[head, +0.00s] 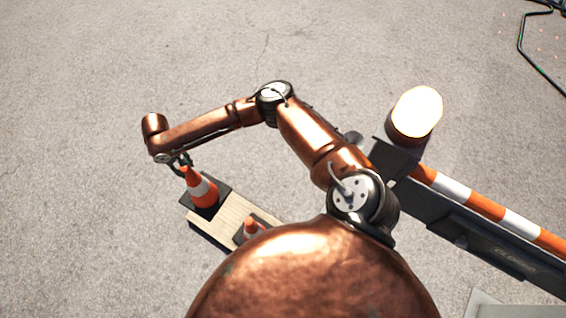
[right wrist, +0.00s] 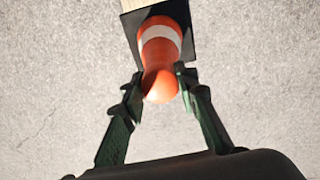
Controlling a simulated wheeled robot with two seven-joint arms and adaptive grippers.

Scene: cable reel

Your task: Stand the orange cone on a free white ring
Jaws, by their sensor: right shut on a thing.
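An orange cone (head: 203,190) with a white band and a dark square base stands at the far end of a pale board. My right gripper (head: 180,162) is at its top. In the right wrist view, the fingers (right wrist: 161,83) are shut on the upper part of the same cone (right wrist: 160,50), one on each side. Its base lies at or over the board's end; I cannot tell whether it touches. A second, smaller-looking orange cone (head: 251,227) is on the board nearer me, partly hidden by my body. No white ring is visible. My left gripper is out of view.
The pale board (head: 228,212) lies on grey pavement (head: 80,230), open to the left and beyond. At right stands a barrier with orange and white stripes (head: 480,205) and a bright lamp (head: 416,108). A dark cable (head: 522,45) lies top right.

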